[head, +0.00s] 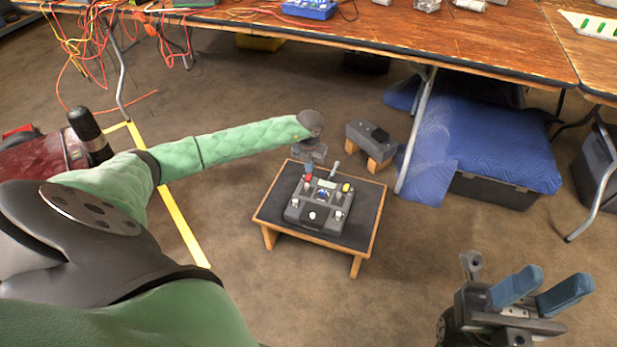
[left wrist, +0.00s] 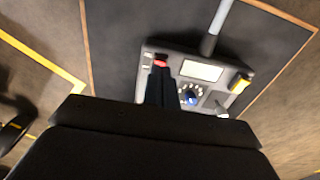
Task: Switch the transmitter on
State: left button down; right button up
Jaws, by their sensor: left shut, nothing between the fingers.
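The transmitter (head: 315,216) is a grey box with a pale display, a blue knob, several silver sticks, a red part and a yellow part. It lies on the dark top of a low wooden stand (head: 264,221). My left gripper (head: 308,171) is shut and empty, pointing down over the transmitter's far left part. In the left wrist view its dark fingers (left wrist: 161,75) end right at the red switch (left wrist: 160,61); I cannot tell if they touch it. The blue knob (left wrist: 189,97) is beside the fingers. My right gripper (head: 563,282) is open and empty, away at the lower right.
A grey block on wooden feet (head: 370,145) stands behind the stand. A long wooden table (head: 400,40) with cables runs across the back. A blue quilted cover (head: 500,150) lies over a case at the right. Open carpet surrounds the stand.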

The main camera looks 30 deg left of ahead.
pick_arm(q)
jog(key=shift+f+b, duration=0.4)
jog(key=shift+f, duration=0.5)
dwell(0.8)
jog(key=shift+r, duration=0.15)
jog(key=shift+r+p, duration=2.45)
jog(key=shift+r, duration=0.9)
